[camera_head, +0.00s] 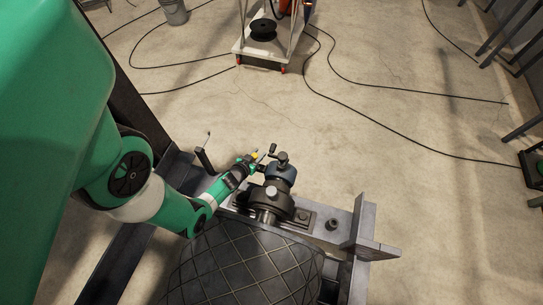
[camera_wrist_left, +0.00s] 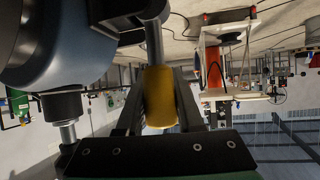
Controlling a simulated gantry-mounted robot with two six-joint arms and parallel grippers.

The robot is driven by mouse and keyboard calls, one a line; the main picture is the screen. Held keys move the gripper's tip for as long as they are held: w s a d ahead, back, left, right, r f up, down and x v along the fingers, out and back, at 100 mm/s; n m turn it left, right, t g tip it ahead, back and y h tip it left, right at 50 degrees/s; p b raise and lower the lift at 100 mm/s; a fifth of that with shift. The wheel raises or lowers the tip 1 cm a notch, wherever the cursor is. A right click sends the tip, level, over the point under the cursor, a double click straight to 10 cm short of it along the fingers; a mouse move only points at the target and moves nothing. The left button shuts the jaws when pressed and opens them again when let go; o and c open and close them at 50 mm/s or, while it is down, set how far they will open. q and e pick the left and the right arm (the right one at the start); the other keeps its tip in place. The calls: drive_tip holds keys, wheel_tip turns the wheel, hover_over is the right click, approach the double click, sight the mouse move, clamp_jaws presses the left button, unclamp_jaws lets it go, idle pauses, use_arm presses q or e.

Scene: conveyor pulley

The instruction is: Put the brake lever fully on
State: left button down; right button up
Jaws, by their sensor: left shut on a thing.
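The brake lever shows as a yellow grip (camera_wrist_left: 160,98) on a metal rod in the left wrist view. My left gripper (camera_head: 252,160) is shut on this grip, with a finger on either side of it. In the head view the grip is a small yellow spot (camera_head: 255,155) at the gripper's tip. Beside it is the blue-grey brake body (camera_head: 281,173), on the dark bearing housing (camera_head: 270,199) at the pulley shaft. The body also fills the upper left of the wrist view (camera_wrist_left: 60,45). The lever's exact angle is hard to tell. My right gripper is not in view.
The ribbed black pulley (camera_head: 245,265) lies in front of the housing. A steel frame with an upright plate (camera_head: 363,222) is to the right. A wheeled cart (camera_head: 262,48) stands behind, with cables on the floor. The floor between cart and frame is mostly clear.

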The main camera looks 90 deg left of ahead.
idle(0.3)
use_arm(q)
drive_tip(key=c, duration=0.6)
unclamp_jaws()
drive_tip(key=shift+o, duration=0.2)
drive_tip(key=p+v, duration=0.7)
drive_tip(key=v, duration=0.4)
drive_tip(key=shift+d+r, duration=0.2)
drive_tip(key=shift+d, duration=0.1)
drive_tip(key=shift+a, duration=0.1)
